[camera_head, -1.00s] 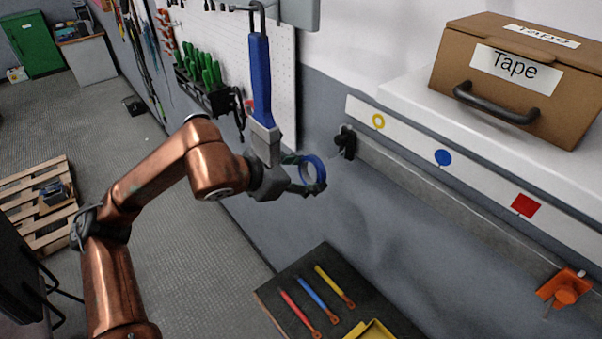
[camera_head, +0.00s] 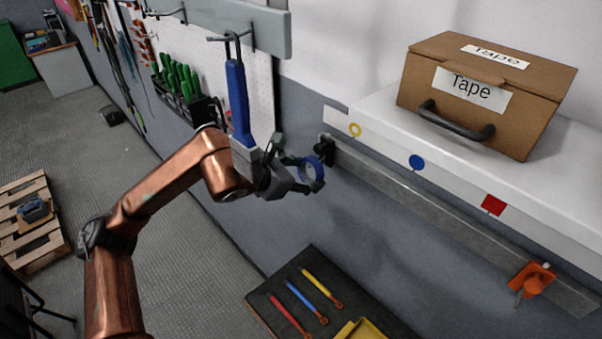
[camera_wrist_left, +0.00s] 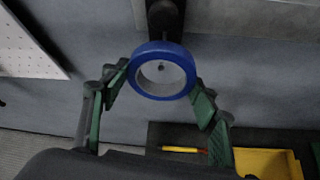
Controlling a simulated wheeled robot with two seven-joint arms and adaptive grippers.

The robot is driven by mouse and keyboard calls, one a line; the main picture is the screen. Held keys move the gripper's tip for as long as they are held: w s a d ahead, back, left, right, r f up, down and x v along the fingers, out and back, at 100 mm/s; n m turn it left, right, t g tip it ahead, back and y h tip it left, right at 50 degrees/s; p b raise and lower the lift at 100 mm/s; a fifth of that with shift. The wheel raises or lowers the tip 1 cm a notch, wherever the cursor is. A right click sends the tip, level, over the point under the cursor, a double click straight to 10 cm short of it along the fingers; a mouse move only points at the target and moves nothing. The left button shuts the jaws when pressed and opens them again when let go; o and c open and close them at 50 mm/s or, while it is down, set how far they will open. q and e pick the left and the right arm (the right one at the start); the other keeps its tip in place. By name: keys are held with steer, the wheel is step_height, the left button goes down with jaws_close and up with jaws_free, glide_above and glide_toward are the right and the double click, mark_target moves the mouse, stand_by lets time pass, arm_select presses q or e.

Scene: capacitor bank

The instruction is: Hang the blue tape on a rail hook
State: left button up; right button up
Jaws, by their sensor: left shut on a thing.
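The blue tape (camera_head: 320,167) is a ring held upright in my left gripper (camera_head: 298,178), whose fingers are shut on its two sides. In the left wrist view the tape (camera_wrist_left: 162,47) faces the camera between the green-padded fingertips (camera_wrist_left: 162,85), its hole open. A grey metal rail (camera_head: 440,208) runs along the wall. A black hook (camera_head: 325,150) sits at its left end, just behind and above the tape in the head view. The black hook (camera_wrist_left: 164,16) also shows above the tape in the wrist view. I cannot tell whether they touch. An orange hook (camera_head: 533,283) is near the rail's right end.
A white label strip (camera_head: 455,180) above the rail bears a yellow ring, blue dot and red square. A cardboard tape box (camera_head: 480,120) stands on the white ledge. A blue-handled tool (camera_head: 237,100) hangs near my wrist. A dark tray (camera_head: 275,285) with colored tools lies below.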

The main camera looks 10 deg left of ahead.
arm_select(q)
steer(key=shift+w+d+r, duration=0.1)
steer(key=shift+w+d, duration=0.1)
steer(key=shift+w+d+f+b, duration=0.25)
steer(key=shift+w+f+b, duration=0.2)
steer(key=shift+f+b, duration=0.2)
steer(key=shift+b, duration=0.35)
steer(key=shift+f, duration=0.15)
steer(key=o, duration=1.2)
steer(key=shift+w, duration=0.15)
steer(key=shift+c, duration=0.2)
steer(key=shift+o, duration=0.4)
steer(key=shift+r, duration=0.2)
